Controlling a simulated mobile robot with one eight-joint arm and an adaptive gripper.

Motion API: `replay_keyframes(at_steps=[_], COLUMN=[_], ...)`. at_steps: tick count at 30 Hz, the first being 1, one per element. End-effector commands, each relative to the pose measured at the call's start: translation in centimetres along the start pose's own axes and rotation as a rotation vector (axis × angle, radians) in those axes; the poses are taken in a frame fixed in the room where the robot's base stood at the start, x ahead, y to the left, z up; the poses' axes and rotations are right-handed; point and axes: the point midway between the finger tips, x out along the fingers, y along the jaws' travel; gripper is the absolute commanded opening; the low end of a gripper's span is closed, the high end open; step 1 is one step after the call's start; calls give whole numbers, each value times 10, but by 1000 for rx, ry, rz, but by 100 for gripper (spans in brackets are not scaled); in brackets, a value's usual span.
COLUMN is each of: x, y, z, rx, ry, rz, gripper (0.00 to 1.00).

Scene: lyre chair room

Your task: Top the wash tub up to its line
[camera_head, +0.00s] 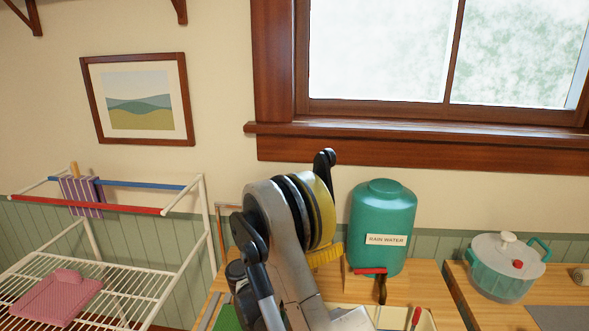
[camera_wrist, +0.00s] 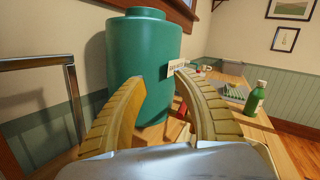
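The green rain water tank (camera_head: 382,225) stands upright on the wooden bench below the window, with a white "RAIN WATER" label and a red tap (camera_head: 370,271) low on its front. The tank (camera_wrist: 155,50) fills the middle of the wrist view. My gripper (camera_wrist: 160,76) is open and empty in front of it, its tan fingers spread, the right one overlapping the label's edge. In the head view my gripper (camera_head: 325,256) is left of the tank, partly hidden by my arm. A teal tub (camera_head: 492,278) with a clear lid stands at right; no line is readable on it.
A green bottle (camera_wrist: 256,98) stands on the bench at right in the wrist view. A dark frame (camera_wrist: 40,64) rises at left there. A screwdriver-like red handle (camera_head: 416,315) lies near my arm.

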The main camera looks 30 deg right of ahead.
Motion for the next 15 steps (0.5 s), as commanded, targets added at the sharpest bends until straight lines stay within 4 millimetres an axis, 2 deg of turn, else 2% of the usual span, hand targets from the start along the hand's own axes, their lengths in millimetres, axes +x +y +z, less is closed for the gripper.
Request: replay_keyframes(at_steps=[15], x=[-8], y=[23], z=[112], rx=[-135], ry=[-250], rz=[216], gripper=[36])
